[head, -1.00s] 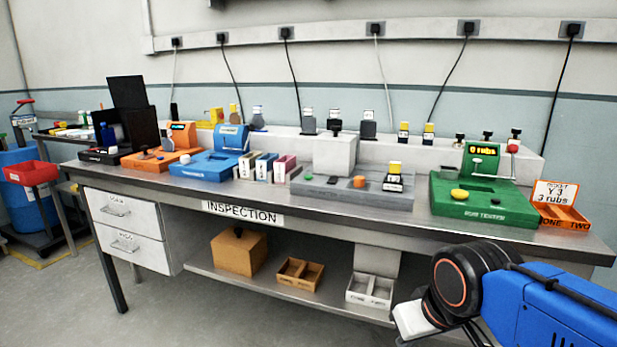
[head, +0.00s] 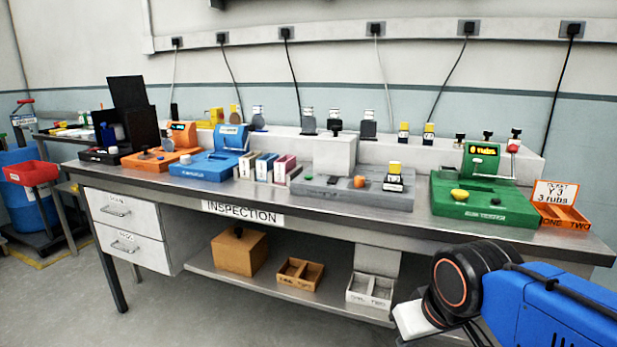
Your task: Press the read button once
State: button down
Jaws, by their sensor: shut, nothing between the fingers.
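The inspection bench holds several button stations, and I cannot read which button is marked read. The green rub tester (head: 486,205) at right has a yellow button (head: 460,195) and a small display. The grey station (head: 350,195) in the middle has a small green button (head: 309,177) and an orange knob (head: 359,182). The blue station (head: 209,165) and the orange station (head: 162,157) stand at left. My gripper (head: 413,320) is at lower right, in front of the bench and apart from every station. It is shut and empty; its fingertips are hard to make out.
The bench top (head: 420,222) has a narrow bare front edge. An orange two-part tray (head: 565,216) with a sign stands at the right end. Small coloured boxes (head: 266,167) stand mid-bench. The lower shelf (head: 330,299) holds a wooden box (head: 239,254) and two divided trays.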

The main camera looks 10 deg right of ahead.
dwell(0.9)
notch_tip(320, 180, up, 30)
jog(key=n+t+h, duration=0.3)
jog(key=n+t, duration=0.1)
jog(key=n, duration=0.1)
send_over(308, 178)
jog(key=shift+r, duration=0.15)
jog(key=shift+f, duration=4.4)
jog(key=shift+f, duration=0.15)
jog(key=shift+f, duration=0.3)
